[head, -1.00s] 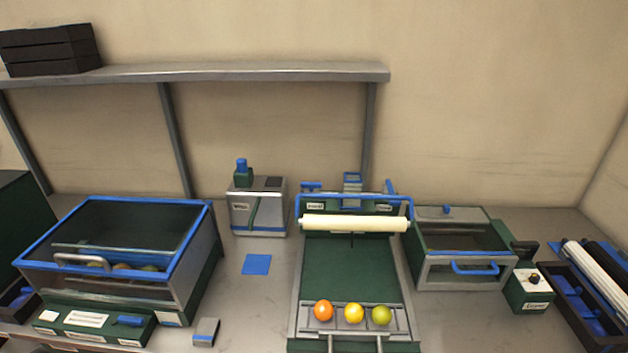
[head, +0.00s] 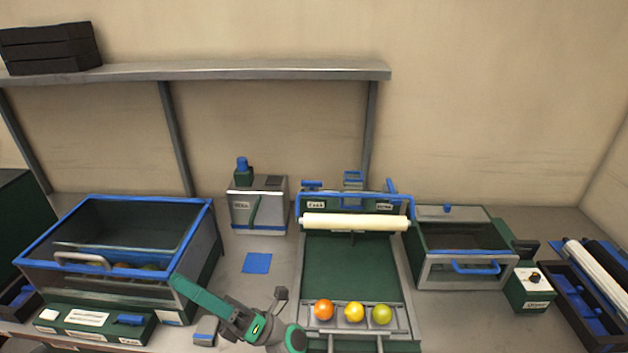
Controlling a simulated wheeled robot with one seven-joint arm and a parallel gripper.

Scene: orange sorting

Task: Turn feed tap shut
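The roller machine (head: 351,268) in the middle carries two blue tap-like handles at its back. The left handle (head: 311,184) lies level, left to right, above a small label that looks like it starts with F. The right handle (head: 391,187) stands steep and tilted above another label. The labels are too blurred to read surely, so I cannot tell for certain which is the feed tap. My gripper (head: 200,295) seems to be the green end at the lower left of the machine, well apart from both handles. Its fingertips are not clear, and nothing shows held.
A glass-sided bin (head: 190,262) stands left, a clear-fronted box (head: 462,267) right. A blue pad (head: 257,263) lies on open counter.

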